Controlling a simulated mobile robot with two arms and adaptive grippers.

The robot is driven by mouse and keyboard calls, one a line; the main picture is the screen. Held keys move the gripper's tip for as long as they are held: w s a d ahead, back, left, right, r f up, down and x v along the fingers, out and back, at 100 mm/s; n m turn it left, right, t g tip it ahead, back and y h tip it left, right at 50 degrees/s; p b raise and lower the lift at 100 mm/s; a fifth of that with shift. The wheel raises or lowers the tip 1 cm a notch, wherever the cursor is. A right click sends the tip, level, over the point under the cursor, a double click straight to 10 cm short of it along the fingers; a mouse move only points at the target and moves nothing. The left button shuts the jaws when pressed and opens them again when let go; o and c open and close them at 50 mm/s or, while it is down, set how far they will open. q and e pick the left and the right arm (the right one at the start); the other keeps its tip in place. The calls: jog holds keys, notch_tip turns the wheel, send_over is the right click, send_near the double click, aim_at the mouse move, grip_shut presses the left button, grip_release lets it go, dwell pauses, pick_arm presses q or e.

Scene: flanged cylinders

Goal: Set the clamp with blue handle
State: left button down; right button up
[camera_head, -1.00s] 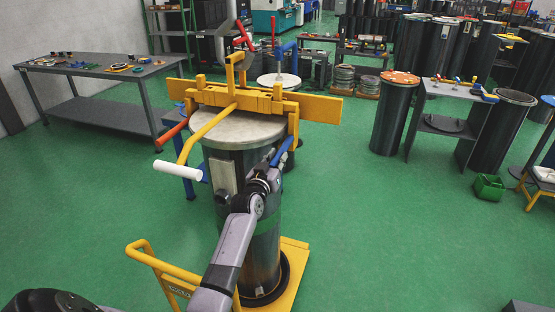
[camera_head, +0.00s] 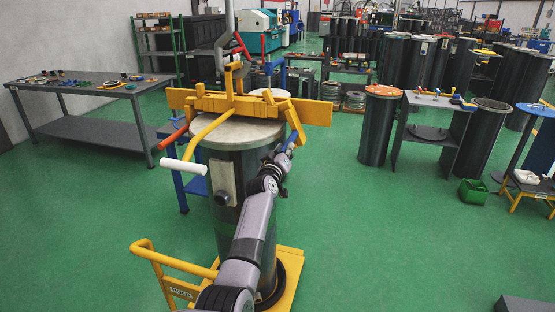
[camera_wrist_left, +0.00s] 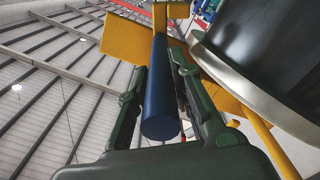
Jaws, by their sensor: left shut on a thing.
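A yellow clamp frame (camera_head: 215,103) lies across the pale round lid (camera_head: 238,134) of a dark flanged cylinder (camera_head: 240,176). The clamp's blue handle (camera_head: 289,146) is at the lid's right side, on a yellow arm tilted outward from the cylinder. My left gripper (camera_head: 281,157) is shut around this handle. In the left wrist view the blue handle (camera_wrist_left: 159,105) lies between the two fingers of the left gripper (camera_wrist_left: 155,85). A white-tipped handle (camera_head: 183,167) and a red one (camera_head: 174,136) stick out at the left. My right gripper is not in view.
The cylinder stands on a yellow trolley (camera_head: 284,292) with a push bar at the left. A grey workbench (camera_head: 85,88) stands at the left. A grey stand (camera_head: 434,145) and a green box (camera_head: 473,191) are at the right. Open green floor lies between.

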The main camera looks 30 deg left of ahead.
pick_arm(q)
jog(key=shift+w+d+r+n+p, duration=0.1)
jog(key=shift+d+r+n+p, duration=0.25)
jog(key=shift+r+n, duration=0.2)
jog(key=shift+w+d+r+n+p, duration=0.1)
jog(key=shift+d+r+n+p, duration=0.15)
jog(key=shift+r+n+p, duration=0.3)
jog(key=shift+r, duration=0.2)
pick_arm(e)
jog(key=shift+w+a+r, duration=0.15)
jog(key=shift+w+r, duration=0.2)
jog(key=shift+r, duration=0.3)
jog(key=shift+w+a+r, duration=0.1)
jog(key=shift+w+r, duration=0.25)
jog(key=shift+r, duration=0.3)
pick_arm(q)
jog(key=c, duration=1.4)
grip_release()
jog(key=shift+d, duration=0.15)
jog(key=shift+f, duration=0.1)
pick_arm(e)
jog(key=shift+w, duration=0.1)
pick_arm(q)
jog(key=v, duration=1.2)
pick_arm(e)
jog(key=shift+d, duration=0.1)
